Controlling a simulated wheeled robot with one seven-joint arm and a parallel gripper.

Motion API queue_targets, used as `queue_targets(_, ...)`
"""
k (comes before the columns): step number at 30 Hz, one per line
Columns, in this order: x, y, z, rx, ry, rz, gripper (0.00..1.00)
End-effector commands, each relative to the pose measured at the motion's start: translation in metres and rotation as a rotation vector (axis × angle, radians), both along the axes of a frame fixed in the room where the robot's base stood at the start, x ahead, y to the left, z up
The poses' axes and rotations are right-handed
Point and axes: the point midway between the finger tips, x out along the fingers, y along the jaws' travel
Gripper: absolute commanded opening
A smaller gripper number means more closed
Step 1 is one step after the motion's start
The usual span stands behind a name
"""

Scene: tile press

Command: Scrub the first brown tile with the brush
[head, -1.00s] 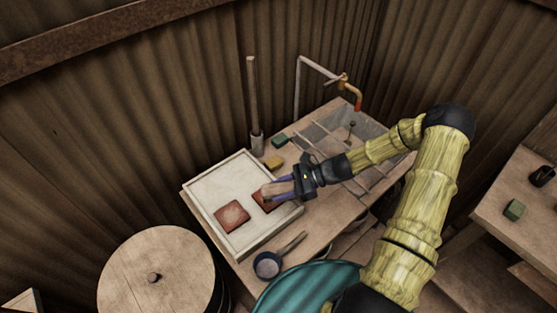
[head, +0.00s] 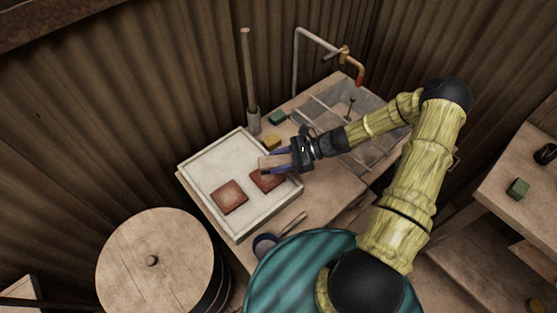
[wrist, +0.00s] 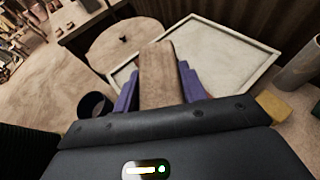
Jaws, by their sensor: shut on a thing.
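Two brown tiles lie in a shallow white tray (head: 212,160) on the wooden table. The left tile (head: 229,196) is fully in view. The right tile (head: 266,181) is partly covered by my gripper. My gripper (head: 274,162) is shut on a wooden brush (head: 266,163), held over the right tile. In the wrist view the brush's wooden back (wrist: 160,75) sits between the purple fingers and hides the tiles. Its bristles are hidden, so I cannot tell whether it touches the tile.
A yellow sponge-like block (head: 271,142) and a green block (head: 277,117) lie behind the tray. A dark round pan (head: 264,246) is in front. An upright pole (head: 250,80) and a tap pipe (head: 297,65) stand at the back.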

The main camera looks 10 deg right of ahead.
Motion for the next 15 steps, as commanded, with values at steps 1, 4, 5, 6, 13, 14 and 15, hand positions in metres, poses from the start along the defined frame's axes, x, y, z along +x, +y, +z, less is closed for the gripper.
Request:
queue_targets(1,0.000,0.000,-0.011,0.000,0.000,0.000,0.17)
queue_targets(4,0.000,0.000,-0.021,0.001,0.000,0.000,0.17)
queue_targets(5,0.000,0.000,-0.024,0.001,0.000,0.001,0.17)
queue_targets(6,0.000,0.000,-0.027,0.001,0.000,0.001,0.17)
queue_targets(13,0.000,0.000,-0.031,0.000,-0.001,0.001,0.17)
queue_targets(14,0.000,0.000,-0.031,0.000,-0.001,0.001,0.17)
queue_targets(15,0.000,0.000,-0.030,0.000,-0.001,0.001,0.17)
